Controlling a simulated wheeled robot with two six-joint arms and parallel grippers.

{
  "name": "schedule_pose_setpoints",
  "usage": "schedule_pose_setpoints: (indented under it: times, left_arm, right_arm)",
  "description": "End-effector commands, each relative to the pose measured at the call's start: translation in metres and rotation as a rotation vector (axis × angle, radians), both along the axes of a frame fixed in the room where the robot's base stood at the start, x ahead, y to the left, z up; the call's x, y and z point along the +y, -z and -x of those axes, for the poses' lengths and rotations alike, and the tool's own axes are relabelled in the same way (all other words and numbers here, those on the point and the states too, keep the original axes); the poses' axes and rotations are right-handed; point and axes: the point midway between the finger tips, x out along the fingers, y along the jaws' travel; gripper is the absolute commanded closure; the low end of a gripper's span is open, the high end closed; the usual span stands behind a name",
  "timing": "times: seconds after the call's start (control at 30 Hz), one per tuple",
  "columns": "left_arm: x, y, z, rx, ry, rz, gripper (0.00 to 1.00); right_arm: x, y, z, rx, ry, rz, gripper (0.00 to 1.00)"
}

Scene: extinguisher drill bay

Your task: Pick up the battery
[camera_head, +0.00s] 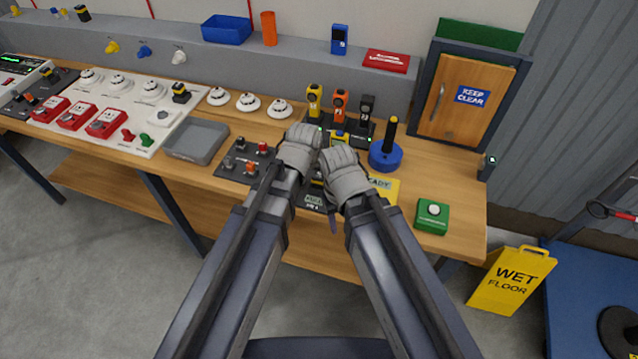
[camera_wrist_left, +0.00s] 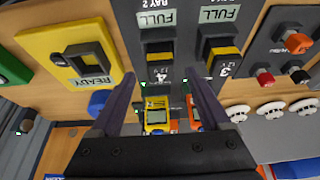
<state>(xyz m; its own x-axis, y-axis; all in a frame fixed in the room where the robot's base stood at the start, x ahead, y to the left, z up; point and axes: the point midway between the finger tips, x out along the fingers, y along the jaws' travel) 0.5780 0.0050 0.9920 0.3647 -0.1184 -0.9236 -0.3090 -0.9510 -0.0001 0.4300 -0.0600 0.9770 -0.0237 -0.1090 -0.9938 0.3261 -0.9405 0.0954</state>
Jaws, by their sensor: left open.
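In the left wrist view, two black batteries with yellow bands sit in a dark charger (camera_wrist_left: 180,20), each beside a FULL label. One battery (camera_wrist_left: 160,48) lies ahead of my left gripper (camera_wrist_left: 160,82), and the other battery (camera_wrist_left: 220,50) is to its right. The left gripper's dark fingers are spread, with nothing held between them. In the head view my left gripper (camera_head: 299,149) is over the bench middle. My right gripper (camera_head: 343,173) is close beside it; its fingertips are hidden. The two hide most of the charger (camera_head: 313,200).
A yellow READY plate (camera_head: 385,186) and a green button box (camera_head: 432,216) are on the right. A blue base with a black post (camera_head: 386,154), upright handheld devices (camera_head: 340,105) and a grey tray (camera_head: 196,141) surround the hands.

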Motion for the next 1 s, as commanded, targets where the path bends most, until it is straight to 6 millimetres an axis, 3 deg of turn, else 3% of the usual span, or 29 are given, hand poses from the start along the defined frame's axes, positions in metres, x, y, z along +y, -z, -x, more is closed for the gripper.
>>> schedule_pose_setpoints:
  times: [0.3,0.6,1.0]
  left_arm:
    - [-0.004,0.040,-0.017,0.000,0.000,0.000,0.20]
    - [-0.005,0.041,-0.019,0.000,0.000,0.000,0.20]
    - [-0.005,0.041,-0.019,0.000,0.000,0.000,0.64]
  right_arm:
    - [0.000,0.040,0.000,0.000,0.000,0.000,0.50]
    - [0.000,0.041,0.000,0.000,0.000,0.000,0.50]
    - [0.000,0.041,0.000,0.000,0.000,0.000,0.50]
